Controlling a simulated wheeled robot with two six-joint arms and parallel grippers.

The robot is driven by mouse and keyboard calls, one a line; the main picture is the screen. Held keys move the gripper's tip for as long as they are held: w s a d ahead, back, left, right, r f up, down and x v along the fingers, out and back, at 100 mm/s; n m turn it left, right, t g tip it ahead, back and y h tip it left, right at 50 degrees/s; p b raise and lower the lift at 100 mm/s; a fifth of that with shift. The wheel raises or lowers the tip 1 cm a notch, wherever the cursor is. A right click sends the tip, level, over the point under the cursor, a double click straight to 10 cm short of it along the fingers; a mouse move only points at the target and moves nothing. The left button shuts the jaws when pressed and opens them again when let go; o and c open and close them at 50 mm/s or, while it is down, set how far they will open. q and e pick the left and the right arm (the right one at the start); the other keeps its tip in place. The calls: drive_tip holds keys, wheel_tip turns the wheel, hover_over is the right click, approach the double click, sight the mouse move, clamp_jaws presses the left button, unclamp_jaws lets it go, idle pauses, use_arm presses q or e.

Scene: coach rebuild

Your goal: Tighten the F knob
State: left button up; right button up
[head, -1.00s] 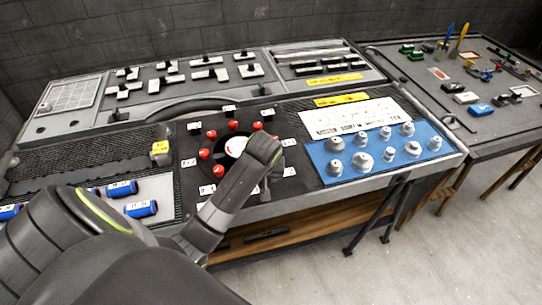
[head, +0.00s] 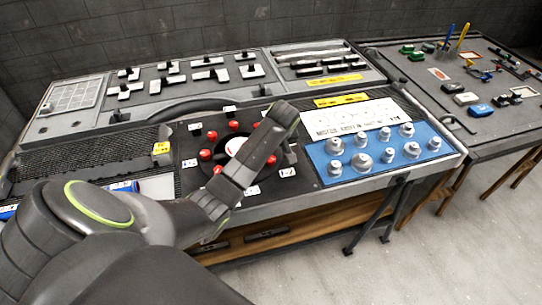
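Several red knobs stand in a ring on a black panel around a round dial with a white centre (head: 235,146). One red knob (head: 205,154) shows at the left of the ring and another red knob (head: 234,126) at the back. Small white labels lie around the ring, too small to read, so I cannot tell which knob is F. My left arm reaches over the front and right of the ring, with its wrist end above the right side. It hides some knobs there, and its fingertips do not show clearly. My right gripper is not in view.
A blue board (head: 335,173) with several grey knobs lies right of the ring. A yellow block (head: 161,148) stands to the left. A second table (head: 420,80) with small parts stands at the right.

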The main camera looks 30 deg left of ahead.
sight(271, 159)
use_arm(q)
drive_tip(key=x, duration=0.8)
drive_tip(key=shift+w+f, duration=0.1)
drive_tip(key=shift+f, duration=0.15)
drive_tip(key=c, duration=0.9)
